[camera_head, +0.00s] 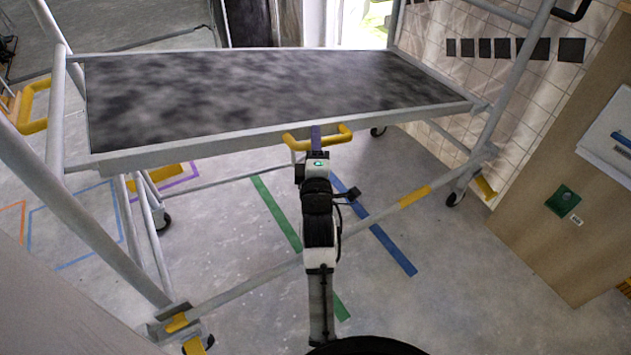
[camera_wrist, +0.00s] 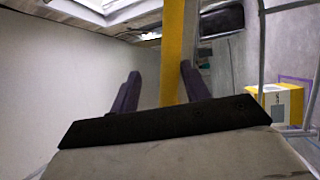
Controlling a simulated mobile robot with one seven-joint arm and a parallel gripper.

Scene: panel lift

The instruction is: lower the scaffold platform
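The scaffold platform (camera_head: 250,90) is a dark mottled deck in a light grey frame, held up inside the scaffold, looking roughly level. A yellow handle (camera_head: 340,135) sits at the middle of its front edge. My gripper (camera_head: 316,138) is at this handle, reaching up from below and in front. In the wrist view, the purple fingers of my gripper (camera_wrist: 160,76) are apart, with a yellow bar (camera_wrist: 173,45) passing between them. The bar is closer to the right finger, and a gap shows on the left. Contact with the right finger is unclear.
Grey scaffold posts (camera_head: 100,215) stand left and right, with a low front rail (camera_head: 245,288). A wooden panel (camera_head: 560,180) stands right. The floor below has coloured tape. A yellow box (camera_wrist: 277,103) shows in the wrist view.

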